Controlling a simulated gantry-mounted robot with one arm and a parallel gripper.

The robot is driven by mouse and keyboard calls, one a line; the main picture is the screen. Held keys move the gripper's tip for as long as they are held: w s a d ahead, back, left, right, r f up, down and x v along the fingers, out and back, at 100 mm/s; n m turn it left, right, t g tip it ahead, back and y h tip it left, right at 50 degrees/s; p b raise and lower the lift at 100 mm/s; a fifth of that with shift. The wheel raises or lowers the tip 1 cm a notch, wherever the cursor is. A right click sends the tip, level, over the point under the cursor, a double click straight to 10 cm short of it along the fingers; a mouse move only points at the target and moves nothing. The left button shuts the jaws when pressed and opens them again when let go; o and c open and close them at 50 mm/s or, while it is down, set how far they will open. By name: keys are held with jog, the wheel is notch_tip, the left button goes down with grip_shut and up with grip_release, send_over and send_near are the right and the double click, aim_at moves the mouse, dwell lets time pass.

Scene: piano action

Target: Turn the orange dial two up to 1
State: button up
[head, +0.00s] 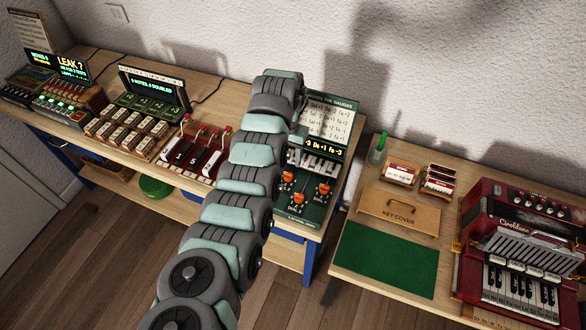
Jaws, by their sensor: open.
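The green dial panel (318,213) stands on the wooden bench, partly behind my arm. Orange dials show on it: one at the right (323,188), one lower and nearer my arm (298,198), and one at the upper left (288,178) at the arm's edge. The small labels below them are too fine to read surely, so I cannot tell which is dial two or its setting. A lit display (322,147) above reads about "-3 Do +1 Fa -3". My gripper is hidden behind my arm, which reaches up across the panel's left side.
A printed card (330,118) stands behind the panel, with small piano keys (315,163) below it. Red and white levers (193,150) stand left of my arm. The right table holds a key cover (398,212), a bare green mat (388,260) and a red accordion (470,235).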

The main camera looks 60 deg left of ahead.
aim_at(288, 173)
notch_tip(288, 173, down, 8)
jog(key=shift+r+b, duration=0.1)
jog(key=shift+b, duration=0.6)
grip_shut()
